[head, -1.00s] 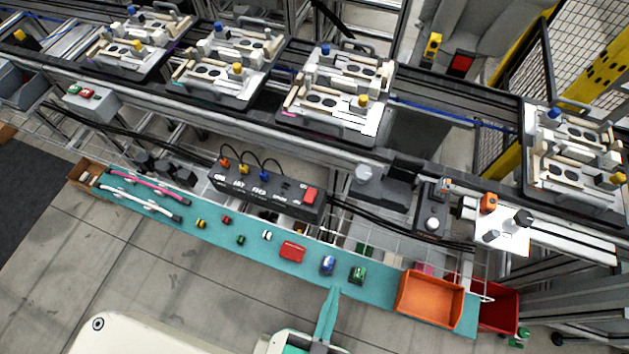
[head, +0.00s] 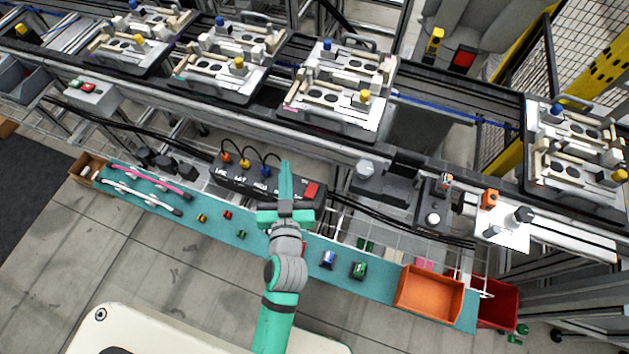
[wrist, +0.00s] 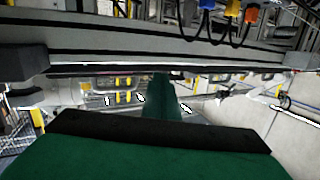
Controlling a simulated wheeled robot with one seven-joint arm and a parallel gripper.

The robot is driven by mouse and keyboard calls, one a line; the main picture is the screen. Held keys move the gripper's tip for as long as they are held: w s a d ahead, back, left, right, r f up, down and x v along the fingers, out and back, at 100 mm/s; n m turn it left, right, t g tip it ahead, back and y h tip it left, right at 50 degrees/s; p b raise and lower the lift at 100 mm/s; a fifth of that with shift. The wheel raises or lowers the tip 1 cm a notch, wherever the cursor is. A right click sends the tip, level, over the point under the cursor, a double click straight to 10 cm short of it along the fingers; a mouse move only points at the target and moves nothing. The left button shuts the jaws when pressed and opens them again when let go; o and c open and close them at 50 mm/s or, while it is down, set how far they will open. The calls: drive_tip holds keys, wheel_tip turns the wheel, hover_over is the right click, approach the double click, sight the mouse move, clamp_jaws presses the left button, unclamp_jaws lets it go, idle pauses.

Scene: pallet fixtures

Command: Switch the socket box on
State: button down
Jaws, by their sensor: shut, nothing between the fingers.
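The socket box (head: 232,187) is a long dark box below the conveyor rail in the head view. Orange, yellow and blue plugs with black cables sit along its back edge. A red switch (head: 312,190) is at its right end. My gripper (head: 286,168) is shut and empty, its green fingers over the box just left of the red switch and hiding part of the top. I cannot tell whether the fingers touch the box. In the wrist view the shut fingers (wrist: 166,95) point ahead, and colored plugs (wrist: 207,5) show at the top.
A teal shelf (head: 385,285) runs in front with several small blocks and an orange bin (head: 430,293). Pallet fixtures (head: 340,85) stand on the conveyor behind. A grey button box (head: 92,95) is at the left. A device with a white knob (head: 433,218) stands at the right.

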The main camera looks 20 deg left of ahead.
drive_tip(key=w+a+r+n+g+y, duration=0.3)
drive_tip(key=a+r+n+y, duration=0.15)
drive_tip(key=a+n, duration=0.2)
drive_tip(key=w+a+r+n+g+y, duration=0.2)
drive_tip(key=w+a+r+n+y, duration=0.1)
drive_tip(key=a+r+n, duration=0.3)
drive_tip(key=n+g+h, duration=1.1)
drive_tip(key=n+h, duration=0.3)
drive_tip(key=n, duration=0.6)
hover_over(315, 187)
wheel_tip(315, 187, down, 8)
drive_tip(key=shift+s+r+m, duration=0.15)
drive_tip(key=shift+s+m, duration=0.05)
drive_tip(key=shift+m, duration=0.05)
wheel_tip(315, 187, down, 14)
drive_tip(key=shift+w+f, duration=0.1)
